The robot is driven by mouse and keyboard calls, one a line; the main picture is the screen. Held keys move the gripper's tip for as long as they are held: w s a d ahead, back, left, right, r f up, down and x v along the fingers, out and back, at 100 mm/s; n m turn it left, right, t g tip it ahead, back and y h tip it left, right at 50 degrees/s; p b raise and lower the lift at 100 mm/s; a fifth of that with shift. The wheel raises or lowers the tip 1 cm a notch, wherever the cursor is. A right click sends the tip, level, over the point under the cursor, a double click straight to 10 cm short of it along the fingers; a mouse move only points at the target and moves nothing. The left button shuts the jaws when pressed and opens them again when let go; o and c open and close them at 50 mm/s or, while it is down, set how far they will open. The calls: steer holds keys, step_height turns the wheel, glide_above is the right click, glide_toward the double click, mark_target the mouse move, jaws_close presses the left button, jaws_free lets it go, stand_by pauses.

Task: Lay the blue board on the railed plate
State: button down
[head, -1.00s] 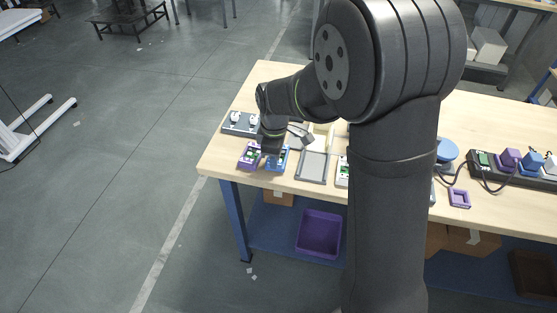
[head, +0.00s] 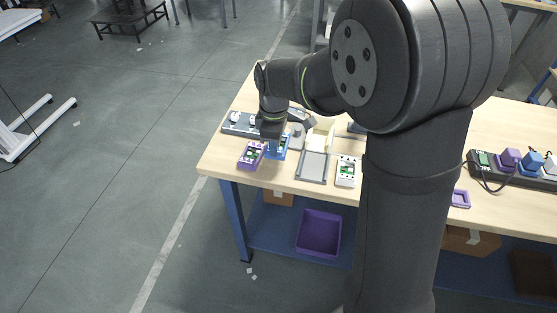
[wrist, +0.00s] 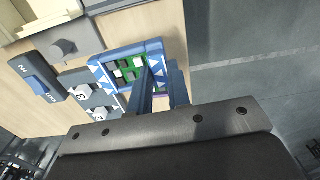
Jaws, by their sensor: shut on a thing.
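The blue board (head: 281,151), with a green middle and dark and white parts, is at the left of the table in the head view. It also shows in the wrist view (wrist: 103,67). My gripper (head: 274,139) is shut on an edge of it; its blue fingers (wrist: 163,83) cover part of the board in the wrist view. The board looks raised a little off the table. The railed plate (head: 312,166) is a grey, empty, flat plate with raised edges, to the right of the board and apart from it.
A purple board (head: 250,155) lies just left of the blue board, and a white board (head: 346,171) right of the plate. A grey panel with knobs (head: 238,124) stands behind. A purple bin (head: 319,233) is on the lower shelf. My arm hides the table's middle.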

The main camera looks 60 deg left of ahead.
steer(key=w+d+r, duration=0.3)
steer(key=w+d, duration=0.4)
steer(key=w, duration=0.1)
steer(key=shift+m, duration=0.3)
steer(key=shift+s+d+f, duration=0.1)
steer(key=shift+d+f, duration=0.05)
steer(key=shift+f, duration=1.5)
steer(key=shift+s+d+f, duration=0.1)
steer(key=shift+d+f, duration=0.05)
steer(key=shift+f, duration=1.5)
steer(key=shift+f, duration=0.6)
steer(key=c, duration=1.3)
jaws_free()
steer(key=shift+o, duration=0.6)
